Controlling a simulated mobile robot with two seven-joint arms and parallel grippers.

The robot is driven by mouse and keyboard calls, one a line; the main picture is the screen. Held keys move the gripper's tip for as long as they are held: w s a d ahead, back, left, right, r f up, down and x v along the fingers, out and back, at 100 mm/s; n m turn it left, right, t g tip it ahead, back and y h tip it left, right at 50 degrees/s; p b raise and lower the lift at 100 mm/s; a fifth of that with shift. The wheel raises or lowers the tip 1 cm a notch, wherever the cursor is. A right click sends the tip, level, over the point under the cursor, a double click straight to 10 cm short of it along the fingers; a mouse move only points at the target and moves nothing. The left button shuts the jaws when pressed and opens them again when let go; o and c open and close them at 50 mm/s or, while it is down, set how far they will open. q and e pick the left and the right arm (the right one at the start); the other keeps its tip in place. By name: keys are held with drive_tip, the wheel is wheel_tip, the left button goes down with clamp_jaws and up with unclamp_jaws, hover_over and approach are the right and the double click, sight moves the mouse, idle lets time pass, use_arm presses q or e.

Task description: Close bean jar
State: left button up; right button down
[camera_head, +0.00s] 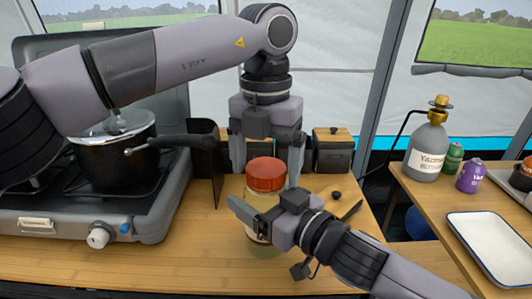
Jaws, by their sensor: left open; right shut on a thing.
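The bean jar (254,187) is a clear jar standing upright on the wooden counter, with pale contents low in it. An orange-red lid (266,173) is at its top; I cannot tell how tightly it sits. My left gripper (266,168) points down from above and behind the jar. It is open, with its fingers to either side of the lid; contact with the lid is not clear. My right gripper (248,216) comes in from the lower right and is shut on the jar's body, hiding much of its front.
A stove (150,222) with a lidded pot (115,160) stands at the left, its handle reaching toward the jar. A dark box (333,152) and a small knob-like item (336,195) are behind right. A side table holds a gas bottle (427,150) and a white tray (490,245). The front counter is clear.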

use_arm(q)
drive_tip(key=c, duration=1.1)
drive_tip(key=o, duration=1.2)
drive_tip(key=shift+r, duration=2.25)
drive_tip(key=shift+c, duration=0.5)
drive_tip(key=shift+r, duration=1.75)
